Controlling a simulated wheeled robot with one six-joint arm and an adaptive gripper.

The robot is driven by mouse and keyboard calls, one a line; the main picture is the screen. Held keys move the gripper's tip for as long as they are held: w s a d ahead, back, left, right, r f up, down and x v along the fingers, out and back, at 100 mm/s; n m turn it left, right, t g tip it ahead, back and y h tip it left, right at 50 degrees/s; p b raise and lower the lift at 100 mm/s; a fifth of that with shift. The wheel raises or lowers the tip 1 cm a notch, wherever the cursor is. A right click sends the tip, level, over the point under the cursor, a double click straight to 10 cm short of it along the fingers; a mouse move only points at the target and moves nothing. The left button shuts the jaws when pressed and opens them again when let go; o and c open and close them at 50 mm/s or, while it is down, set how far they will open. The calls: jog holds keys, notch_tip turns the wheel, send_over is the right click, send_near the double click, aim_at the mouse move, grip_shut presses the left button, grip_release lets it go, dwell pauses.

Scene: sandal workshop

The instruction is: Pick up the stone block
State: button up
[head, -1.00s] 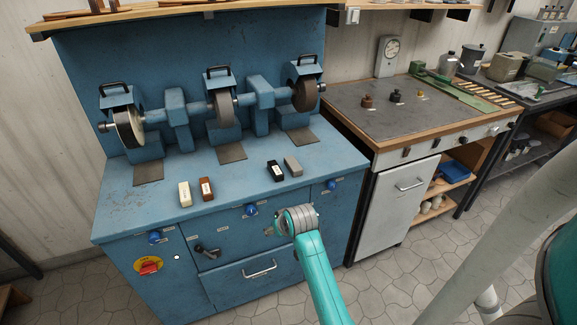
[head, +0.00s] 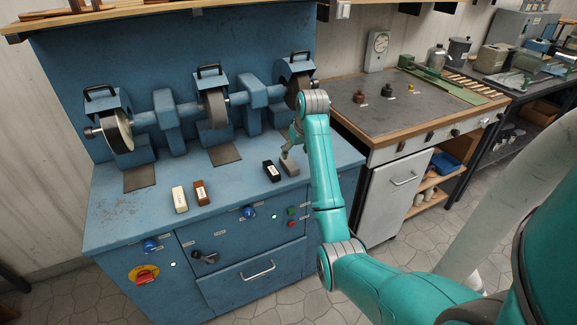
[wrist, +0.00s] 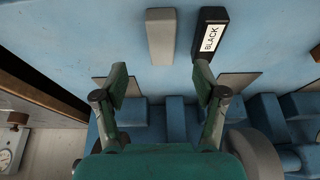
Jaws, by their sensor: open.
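The stone block, a plain grey bar, lies on the blue bench top; it shows in the head view (head: 289,168) beside a black block (head: 272,171). In the wrist view the stone block (wrist: 161,36) is whole, just ahead of the fingertips and in line with the gap between them. My gripper (wrist: 160,82) is open and empty. In the head view my gripper (head: 291,146) is above the far end of the stone block. The black block (wrist: 209,34), labelled BLACK, sits close to the right, and the right fingertip overlaps its near end in the picture.
A cream block (head: 180,199) and a brown block (head: 201,192) lie further left on the blue bench (head: 125,215). Grinding wheels (head: 215,108) and their guards stand along the back of the bench. A grey-topped table (head: 425,110) stands to the right.

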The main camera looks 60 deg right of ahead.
aim_at(290, 163)
jog(key=x, duration=0.8)
jog(key=shift+w, duration=0.15)
jog(key=c, duration=1.2)
